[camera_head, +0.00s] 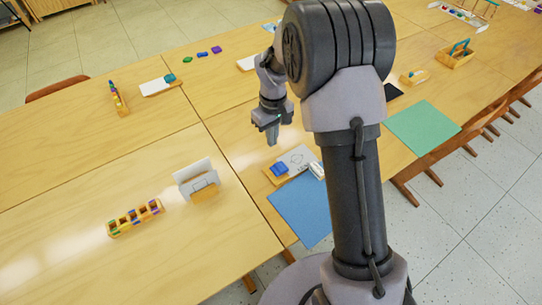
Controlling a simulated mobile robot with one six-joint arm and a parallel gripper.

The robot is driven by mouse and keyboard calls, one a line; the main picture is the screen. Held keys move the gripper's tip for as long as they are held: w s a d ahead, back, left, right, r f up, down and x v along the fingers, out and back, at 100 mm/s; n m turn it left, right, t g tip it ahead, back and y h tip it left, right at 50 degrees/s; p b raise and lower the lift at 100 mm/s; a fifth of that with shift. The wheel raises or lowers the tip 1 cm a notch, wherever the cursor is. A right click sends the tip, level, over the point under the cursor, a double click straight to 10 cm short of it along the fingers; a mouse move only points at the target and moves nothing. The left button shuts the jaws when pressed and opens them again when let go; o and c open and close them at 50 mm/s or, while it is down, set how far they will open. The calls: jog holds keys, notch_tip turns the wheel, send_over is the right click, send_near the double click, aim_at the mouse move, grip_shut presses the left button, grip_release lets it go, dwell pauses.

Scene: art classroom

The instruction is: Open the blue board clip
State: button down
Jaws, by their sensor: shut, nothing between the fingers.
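The blue clip (279,169) sits on the left part of a small wooden board (269,178) with a white sheet (300,157) on it. The board lies on the table at the far edge of a blue mat. Whether the clip's jaw is raised or pressed down is too small to tell. My gripper (271,140) is shut and empty. It points down and appears in the picture just above and left of the clip, apart from it. Part of the far table is hidden behind my arm.
A small white object (317,171) lies right of the board, by the blue mat (299,212). A wooden holder with white cards (196,178) and a wooden rack (135,218) stand to the left. A board with a teal clip (158,86) lies farther back. The table between is clear.

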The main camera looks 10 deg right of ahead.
aim_at(271, 169)
notch_tip(271, 169, down, 14)
jog(key=b, duration=0.5)
jog(key=shift+a+r+b, duration=0.1)
jog(key=shift+r+b, duration=0.15)
jog(key=shift+b, duration=0.05)
jog(key=shift+f, duration=0.15)
jog(key=shift+s+a+f, duration=0.1)
jog(key=shift+f, duration=0.25)
jog(key=shift+r, duration=0.1)
jog(key=shift+r+p, duration=0.55)
jog(key=shift+r, duration=0.3)
